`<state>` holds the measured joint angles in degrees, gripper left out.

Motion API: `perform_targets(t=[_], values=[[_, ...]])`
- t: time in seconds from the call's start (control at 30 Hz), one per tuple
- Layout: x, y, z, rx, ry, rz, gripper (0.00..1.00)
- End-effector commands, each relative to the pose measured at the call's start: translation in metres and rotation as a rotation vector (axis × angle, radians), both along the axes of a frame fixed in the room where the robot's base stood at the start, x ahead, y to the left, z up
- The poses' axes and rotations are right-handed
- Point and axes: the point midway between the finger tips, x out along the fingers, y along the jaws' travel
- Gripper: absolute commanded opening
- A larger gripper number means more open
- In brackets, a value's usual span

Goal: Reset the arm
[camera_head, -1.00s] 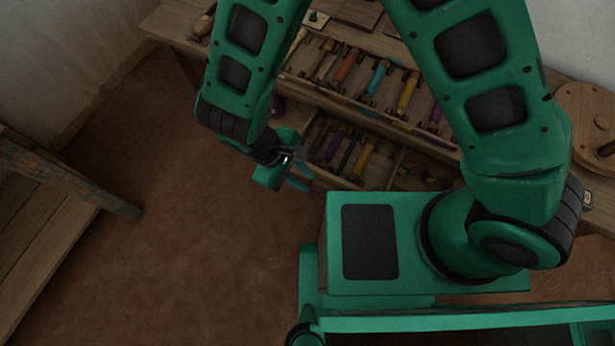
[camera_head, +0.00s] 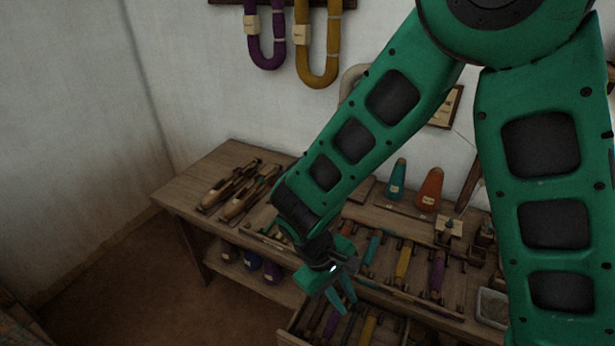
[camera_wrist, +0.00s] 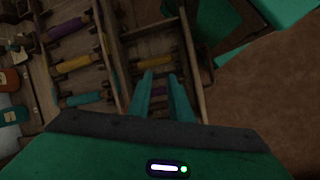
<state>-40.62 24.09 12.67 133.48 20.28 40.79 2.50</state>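My gripper (camera_head: 341,296) hangs at the end of my green arm, in front of the wooden bench and above an open drawer (camera_head: 292,335). In the wrist view, its two teal fingers (camera_wrist: 164,88) stand apart with a gap between them and nothing held. The drawer (camera_wrist: 153,36) lies beyond the fingertips and holds several coloured bobbins. I cannot tell the exact height of the fingers above it.
The bench (camera_head: 190,190) carries wooden shuttles (camera_head: 240,195), a rack of coloured bobbins (camera_head: 404,262), and teal (camera_head: 397,180) and orange (camera_head: 431,190) cones. Purple (camera_head: 265,40) and mustard (camera_head: 318,55) yarn hanks hang on the wall.

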Motion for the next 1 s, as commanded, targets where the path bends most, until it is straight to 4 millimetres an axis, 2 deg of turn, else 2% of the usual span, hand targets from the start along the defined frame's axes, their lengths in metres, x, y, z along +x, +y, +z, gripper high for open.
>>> perform_targets(t=[0.03, 0.1, 0.2, 0.4, 0.57, 0.7, 0.83, 1.0], values=[[0.013, -0.021, 0.017, 0.011, -0.020, -0.066, 0.19], [0.024, -0.049, 0.036, 0.021, -0.039, -0.152, 0.19], [0.034, -0.090, 0.063, 0.037, -0.064, -0.275, 0.19], [0.031, -0.171, 0.110, 0.078, -0.113, -0.519, 0.19], [0.010, -0.229, 0.141, 0.118, -0.152, -0.715, 0.19], [-0.018, -0.270, 0.164, 0.161, -0.190, -0.881, 0.19], [-0.050, -0.299, 0.180, 0.206, -0.225, -1.026, 0.19], [-0.085, -0.320, 0.192, 0.256, -0.265, -1.166, 0.19]])
